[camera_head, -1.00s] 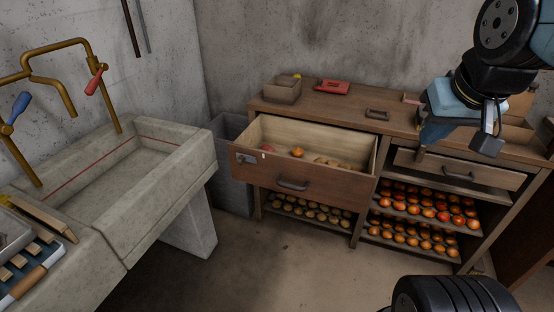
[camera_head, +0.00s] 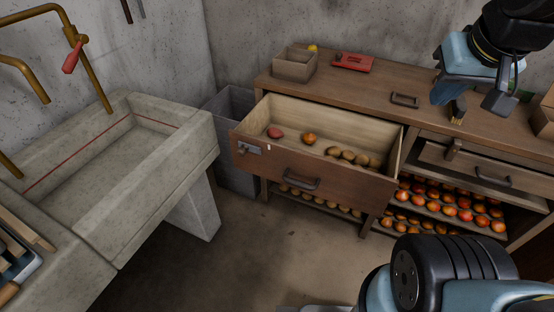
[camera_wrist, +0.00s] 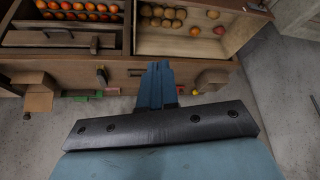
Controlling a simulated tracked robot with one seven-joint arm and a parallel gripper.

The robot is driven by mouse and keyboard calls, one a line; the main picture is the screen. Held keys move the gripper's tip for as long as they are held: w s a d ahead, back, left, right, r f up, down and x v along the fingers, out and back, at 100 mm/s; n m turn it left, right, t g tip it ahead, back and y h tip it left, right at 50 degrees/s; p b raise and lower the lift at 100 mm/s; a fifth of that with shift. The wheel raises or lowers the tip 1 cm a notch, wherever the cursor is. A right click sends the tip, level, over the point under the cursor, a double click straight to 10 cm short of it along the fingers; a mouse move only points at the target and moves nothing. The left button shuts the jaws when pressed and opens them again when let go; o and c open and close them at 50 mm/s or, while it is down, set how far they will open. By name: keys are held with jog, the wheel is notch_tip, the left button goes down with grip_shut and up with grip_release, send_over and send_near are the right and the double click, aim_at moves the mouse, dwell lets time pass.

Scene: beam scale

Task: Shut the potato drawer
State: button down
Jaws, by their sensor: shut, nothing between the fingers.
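The potato drawer (camera_head: 335,187) is pulled well out from the wooden bench, its front facing me with a dark handle (camera_head: 300,182). Inside lie several brown potatoes (camera_head: 347,156), an orange-brown round one (camera_head: 309,139) and a reddish one (camera_head: 274,133). My gripper (camera_head: 446,94) is above the benchtop, right of the open drawer, touching nothing that I can see. In the wrist view its blue fingers (camera_wrist: 157,86) are together and empty, with the drawer's inside (camera_wrist: 165,41) beyond them.
The benchtop (camera_head: 355,90) holds a wooden box (camera_head: 294,65), a red object (camera_head: 353,62) and a dark handle (camera_head: 404,100). A second drawer (camera_head: 470,168) sits to the right, above shelves of red-orange produce (camera_head: 450,208). A stone sink (camera_head: 140,165) stands left; the floor in front looks clear.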

aim_at(278, 166)
jog(key=w+a+f+n+g+h, duration=0.2)
jog(key=w+a+f+n+h, duration=0.45)
jog(key=f, duration=0.35)
jog(key=w+a+f+n+g+h, duration=0.1)
jog(key=w+a+f+n+h, duration=0.6)
jog(key=f, duration=0.3)
jog(key=s+a+f+n+t+y, duration=0.35)
jog(key=a+f+n+t, duration=0.35)
jog(key=a+f+n, duration=0.4)
jog(key=s+a+f+n+t+y, duration=0.35)
jog(key=a+f+n+t, duration=0.55)
jog(key=f, duration=0.5)
jog(key=shift+m+g, duration=0.75)
jog(key=shift+g, duration=0.05)
jog(key=x, duration=0.4)
jog(key=a+x, duration=0.1)
jog(key=x, duration=0.9)
jog(key=shift+w+a, duration=0.1)
jog(key=shift+w, duration=0.3)
